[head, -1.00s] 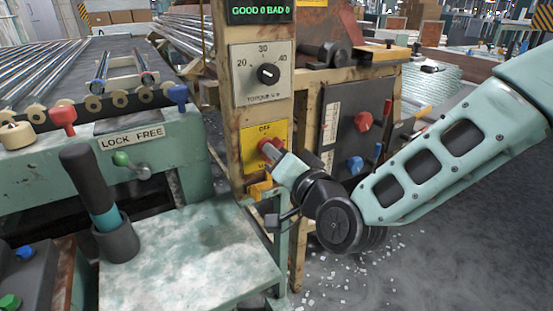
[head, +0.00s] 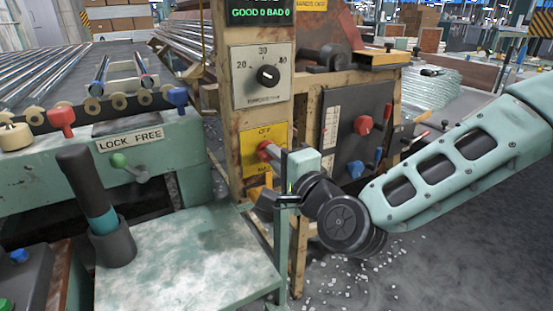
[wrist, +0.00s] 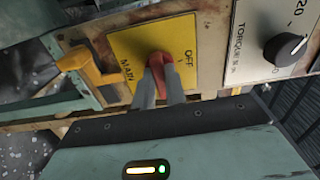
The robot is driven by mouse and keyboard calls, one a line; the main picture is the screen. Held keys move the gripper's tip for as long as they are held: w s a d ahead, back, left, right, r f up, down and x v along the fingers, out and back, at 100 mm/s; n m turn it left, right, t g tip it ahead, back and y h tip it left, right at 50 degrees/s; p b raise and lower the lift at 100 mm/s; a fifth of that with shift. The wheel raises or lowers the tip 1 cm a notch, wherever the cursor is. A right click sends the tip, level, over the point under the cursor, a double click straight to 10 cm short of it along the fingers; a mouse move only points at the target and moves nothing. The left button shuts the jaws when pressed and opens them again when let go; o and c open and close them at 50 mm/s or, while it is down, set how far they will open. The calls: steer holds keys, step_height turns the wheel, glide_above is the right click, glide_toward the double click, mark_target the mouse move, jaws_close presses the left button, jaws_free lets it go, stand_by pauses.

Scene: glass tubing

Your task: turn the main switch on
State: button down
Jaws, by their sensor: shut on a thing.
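The main switch is a red handle (wrist: 158,62) on a yellow plate (wrist: 125,45) marked OFF and MAIN. The plate also shows in the head view (head: 248,140), on a worn cream post, with OFF at its top. My gripper (wrist: 161,76) is shut on the red handle, one grey finger on each side. In the head view my gripper (head: 270,152) reaches the plate from the right and covers part of it. The fingers hide much of the handle, so I cannot tell its exact angle.
A torque dial (head: 268,75) sits just above the plate. An orange-yellow bracket (wrist: 92,68) sticks out close beside it. A dark panel with red and blue knobs (head: 355,125) stands to the right. A green-white bench (head: 190,260) lies at lower left.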

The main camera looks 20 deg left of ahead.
steer(key=shift+m, duration=0.3)
steer(key=c, duration=1.4)
jaws_free()
steer(key=shift+c, duration=0.2)
steer(key=shift+d, duration=0.1)
